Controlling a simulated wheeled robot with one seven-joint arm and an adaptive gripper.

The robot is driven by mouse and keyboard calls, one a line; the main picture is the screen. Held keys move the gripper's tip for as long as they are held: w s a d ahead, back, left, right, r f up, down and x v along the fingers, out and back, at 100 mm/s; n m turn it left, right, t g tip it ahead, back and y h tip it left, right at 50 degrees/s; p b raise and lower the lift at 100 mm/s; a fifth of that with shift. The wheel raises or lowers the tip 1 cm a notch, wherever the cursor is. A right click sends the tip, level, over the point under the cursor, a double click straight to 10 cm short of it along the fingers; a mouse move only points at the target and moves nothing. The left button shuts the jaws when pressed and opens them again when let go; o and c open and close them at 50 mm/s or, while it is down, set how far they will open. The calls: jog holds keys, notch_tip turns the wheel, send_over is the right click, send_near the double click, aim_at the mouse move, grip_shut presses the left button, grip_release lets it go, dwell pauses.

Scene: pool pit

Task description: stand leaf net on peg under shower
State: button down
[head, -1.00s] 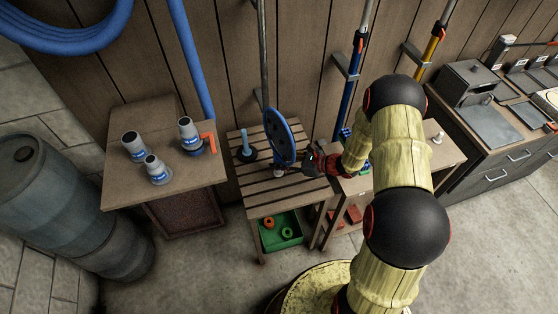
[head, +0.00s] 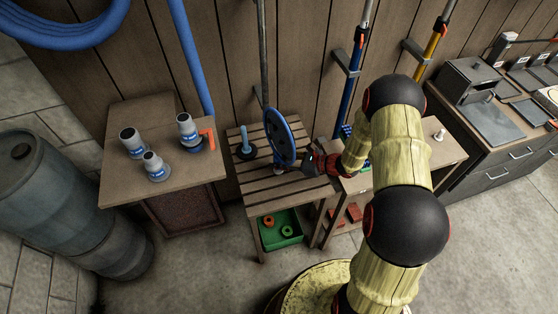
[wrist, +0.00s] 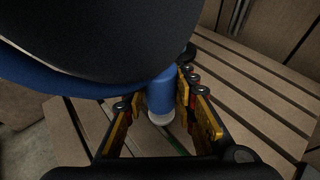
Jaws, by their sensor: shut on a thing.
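The leaf net (head: 281,137), a blue hoop with dark mesh, is upright above the slatted bench (head: 297,187). My gripper (head: 312,160) is at its lower right, shut on its short blue handle (wrist: 161,92). The wrist view shows that handle between the yellow finger pads (wrist: 166,112), with a pale end below. The hoop fills the top left there. I cannot tell whether the handle's end touches the slats. An upright blue peg (head: 244,138) on a dark round base stands on the bench, left of the net and apart from it. A grey vertical pipe (head: 262,55) runs up the wall behind.
A small table (head: 175,180) with several grey-and-blue bottles stands left of the bench. Poles (head: 352,75) hang in wall brackets behind. Another small table (head: 415,165) stands right, partly hidden by my arm.

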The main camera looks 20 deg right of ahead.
jog(key=shift+f+b, duration=0.35)
jog(key=shift+f, duration=0.25)
jog(key=shift+f, duration=0.2)
jog(key=shift+f+b, duration=0.2)
jog(key=shift+b, duration=0.15)
dwell(0.4)
jog(key=c, duration=1.3)
grip_release()
jog(key=shift+c, duration=0.2)
jog(key=shift+o, duration=0.2)
jog(key=o, duration=0.4)
